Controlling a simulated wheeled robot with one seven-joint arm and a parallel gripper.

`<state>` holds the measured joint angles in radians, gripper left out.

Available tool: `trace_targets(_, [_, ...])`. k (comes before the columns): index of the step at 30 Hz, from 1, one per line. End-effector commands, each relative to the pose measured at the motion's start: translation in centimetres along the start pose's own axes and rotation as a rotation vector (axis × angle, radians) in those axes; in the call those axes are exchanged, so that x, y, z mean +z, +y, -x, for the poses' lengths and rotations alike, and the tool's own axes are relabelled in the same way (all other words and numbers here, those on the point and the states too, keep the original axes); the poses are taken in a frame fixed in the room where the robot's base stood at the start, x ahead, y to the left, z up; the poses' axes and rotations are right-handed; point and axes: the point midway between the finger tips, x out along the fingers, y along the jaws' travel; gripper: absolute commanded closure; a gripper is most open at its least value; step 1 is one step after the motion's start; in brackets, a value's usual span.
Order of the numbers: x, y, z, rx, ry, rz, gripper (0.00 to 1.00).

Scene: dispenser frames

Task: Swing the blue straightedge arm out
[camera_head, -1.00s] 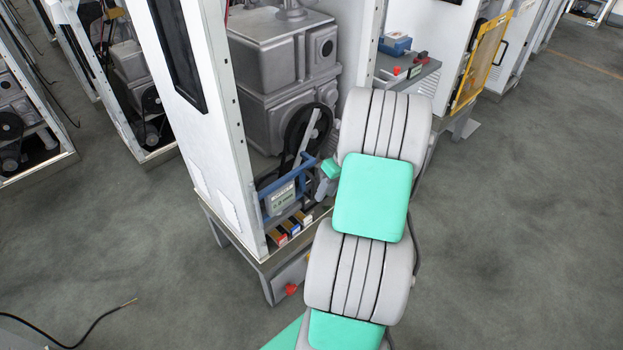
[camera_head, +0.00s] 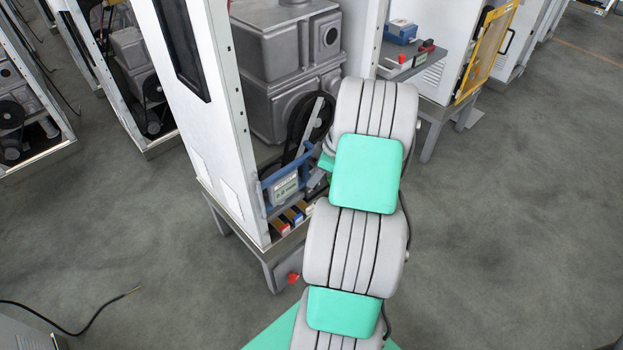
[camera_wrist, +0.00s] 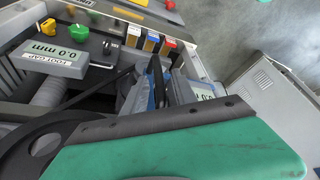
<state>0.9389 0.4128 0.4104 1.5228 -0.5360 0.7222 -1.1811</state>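The blue straightedge arm (camera_head: 268,184) shows in the head view at the open front of the white cabinet, beside a small grey display box with a label. In the wrist view blue parts (camera_wrist: 178,88) show at the middle, next to a grey display box reading 0.0 mm. My gripper (camera_wrist: 155,80) appears there as dark finger shapes close against the blue parts. Whether it touches or grips them I cannot tell. In the head view my gripper is mostly hidden behind my arm's links.
A black wheel (camera_head: 311,118) and grey machine housing (camera_head: 285,50) fill the cabinet. Several coloured blocks (camera_head: 293,215) stand along the bottom sill, with a red knob (camera_head: 293,277) below. A "FOOT GAP" display (camera_wrist: 52,60) shows in the wrist view. The floor at right is open.

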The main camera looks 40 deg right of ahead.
Motion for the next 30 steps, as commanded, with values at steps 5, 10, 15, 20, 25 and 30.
trace_targets(5, [0.0, 0.1, -1.7, 0.001, -0.001, 0.000, 0.67])
trace_targets(10, [0.0, 0.1, -1.8, 0.002, -0.001, 0.000, 0.67])
trace_targets(15, [-0.1, 0.0, -1.8, 0.002, -0.001, 0.000, 0.76])
trace_targets(20, [-0.1, 0.0, -1.8, 0.001, 0.000, 0.000, 0.89])
trace_targets(25, [-0.1, 0.0, -1.8, 0.000, 0.000, 0.000, 1.00])
trace_targets(30, [-0.1, 0.0, -1.8, 0.000, 0.000, 0.001, 1.00])
